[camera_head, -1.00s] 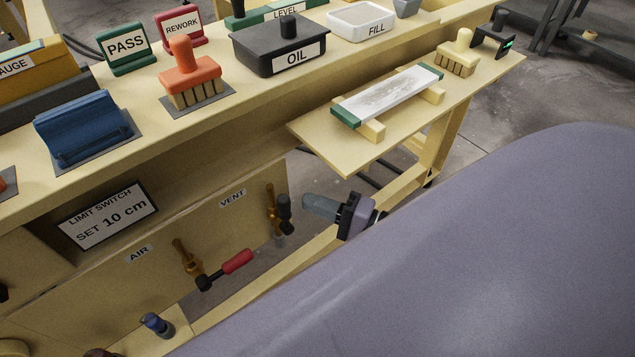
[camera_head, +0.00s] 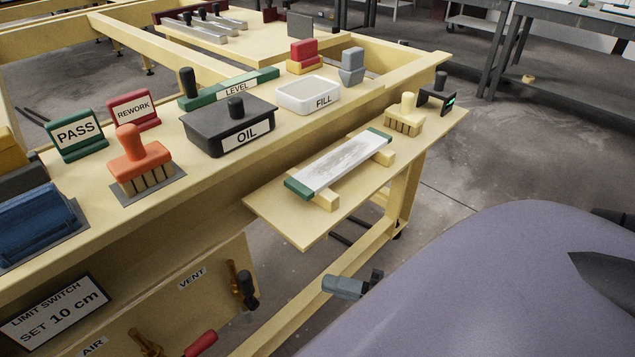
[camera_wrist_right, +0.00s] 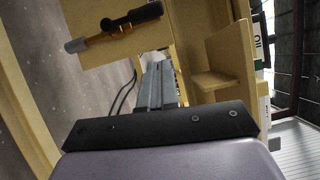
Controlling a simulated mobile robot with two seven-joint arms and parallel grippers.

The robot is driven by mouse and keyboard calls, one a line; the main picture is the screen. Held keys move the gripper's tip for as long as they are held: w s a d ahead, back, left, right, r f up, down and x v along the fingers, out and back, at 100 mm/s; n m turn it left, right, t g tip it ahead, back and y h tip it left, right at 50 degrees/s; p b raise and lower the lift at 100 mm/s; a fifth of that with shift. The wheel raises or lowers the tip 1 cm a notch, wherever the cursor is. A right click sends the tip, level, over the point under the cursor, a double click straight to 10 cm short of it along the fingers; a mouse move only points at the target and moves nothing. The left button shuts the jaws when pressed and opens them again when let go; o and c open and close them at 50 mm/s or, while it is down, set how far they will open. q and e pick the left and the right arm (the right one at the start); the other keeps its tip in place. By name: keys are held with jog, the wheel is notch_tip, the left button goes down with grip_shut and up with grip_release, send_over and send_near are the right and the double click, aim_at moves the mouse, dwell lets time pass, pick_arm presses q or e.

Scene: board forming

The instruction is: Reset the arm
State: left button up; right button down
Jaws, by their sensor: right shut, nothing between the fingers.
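My right gripper (camera_head: 345,287) shows in the head view below the side shelf, beyond the purple-grey arm cover. It is shut and empty, in front of the bench and apart from it. In the right wrist view its grey fingers (camera_wrist_right: 155,88) lie together above the dark bracket. A valve with a black handle (camera_wrist_right: 128,25) stands out from the panel there. My left gripper is not in view.
The side shelf (camera_head: 290,225) holds a green-ended board (camera_head: 345,160) on blocks and a brush (camera_head: 404,115). The bench carries an OIL box (camera_head: 229,125), a FILL tray (camera_head: 308,95) and an orange-handled brush (camera_head: 138,158). The VENT valve (camera_head: 243,285) sticks out of the front panel.

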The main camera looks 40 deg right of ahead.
jog(key=shift+s+d, duration=0.1)
jog(key=shift+s, duration=0.05)
jog(key=s+a+f+n+g+h, duration=0.1)
jog(key=a+f+n+g+h, duration=0.55)
jog(key=a+n, duration=0.65)
jog(key=s+d+r+n+p, duration=0.1)
jog(key=d+r+p, duration=0.3)
jog(key=r+p, duration=0.5)
jog(key=n+t+h+p, duration=0.1)
jog(key=p, duration=0.2)
jog(key=shift+s+r, duration=0.2)
jog(key=shift+r, duration=0.1)
